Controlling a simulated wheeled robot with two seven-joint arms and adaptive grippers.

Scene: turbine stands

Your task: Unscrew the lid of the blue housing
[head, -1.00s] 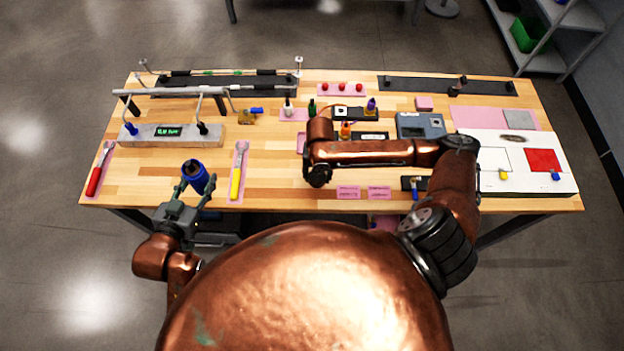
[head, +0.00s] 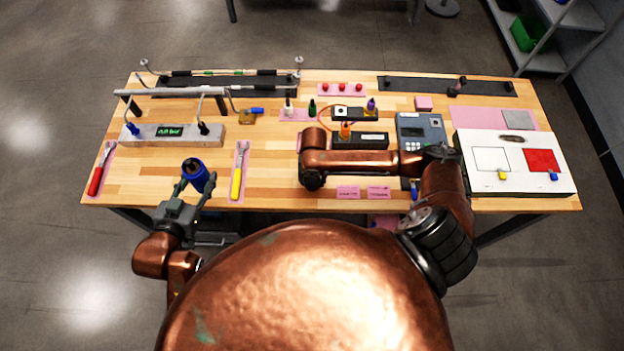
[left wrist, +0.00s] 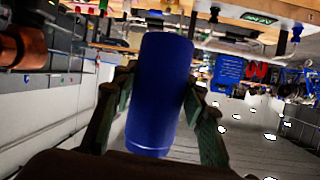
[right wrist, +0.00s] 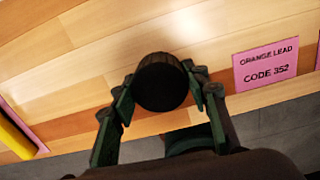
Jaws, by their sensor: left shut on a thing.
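The blue housing (head: 194,174) is upright at the table's front left. It also shows large in the left wrist view (left wrist: 160,95). My left gripper (head: 194,183) is shut on its sides. The top of the housing shows a dark round area in the head view, too small to read in detail. My right gripper (right wrist: 160,85) is over the table's front middle, well to the right of the housing. It is shut on a round black part with a ribbed edge, which looks like the lid (right wrist: 162,82). The head view shows the right gripper (head: 313,180) mostly hidden by its own arm.
A yellow-handled tool (head: 236,183) lies between the housing and my right gripper. A red-handled tool (head: 96,178) is at the left. Pink labels (head: 348,192) are right of my right gripper. A grey display box (head: 150,137) stands behind the housing. Bare wood lies between the yellow tool and my right gripper.

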